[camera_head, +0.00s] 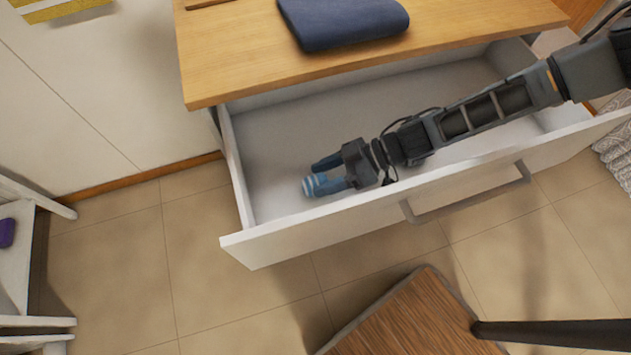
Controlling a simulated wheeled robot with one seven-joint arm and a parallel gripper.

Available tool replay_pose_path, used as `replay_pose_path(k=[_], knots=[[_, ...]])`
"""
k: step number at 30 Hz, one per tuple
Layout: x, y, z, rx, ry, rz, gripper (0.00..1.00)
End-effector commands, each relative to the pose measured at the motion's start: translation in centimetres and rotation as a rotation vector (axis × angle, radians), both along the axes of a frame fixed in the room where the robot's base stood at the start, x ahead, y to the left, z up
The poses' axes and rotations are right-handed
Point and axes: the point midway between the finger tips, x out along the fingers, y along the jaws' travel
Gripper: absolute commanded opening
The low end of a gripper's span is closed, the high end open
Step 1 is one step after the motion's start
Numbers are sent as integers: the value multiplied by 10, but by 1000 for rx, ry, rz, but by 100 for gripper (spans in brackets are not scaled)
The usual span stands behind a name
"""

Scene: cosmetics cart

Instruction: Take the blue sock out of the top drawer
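The white top drawer (300,214) is pulled open below the wooden top. A small blue sock with pale stripes (315,186) is in its left front part, near the front wall. My gripper (318,174) reaches into the drawer from the right, with its fingers pointing left. The fingers stand apart, and the sock is at the lower finger's tip. Part of the sock is hidden by the gripper. I cannot tell whether the sock touches the finger or the drawer floor.
A folded dark blue cloth (345,22) lies on the wooden top (230,60). The drawer handle (468,196) sticks out in front. A brown wooden surface (410,320) stands at the bottom, and a white shelf (18,255) at the left. The rest of the drawer looks empty.

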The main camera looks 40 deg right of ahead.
Motion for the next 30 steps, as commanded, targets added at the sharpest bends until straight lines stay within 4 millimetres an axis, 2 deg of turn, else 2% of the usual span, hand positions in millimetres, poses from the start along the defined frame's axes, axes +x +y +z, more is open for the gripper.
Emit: replay_pose_path(k=[1,10,18,23,30], knots=[[0,0,0,0,0,0,53],[0,0,0,0,0,0,25],[0,0,4,1,0,1,25],[0,-1,25,0,-2,1,25],[0,0,71,0,-1,1,25]])
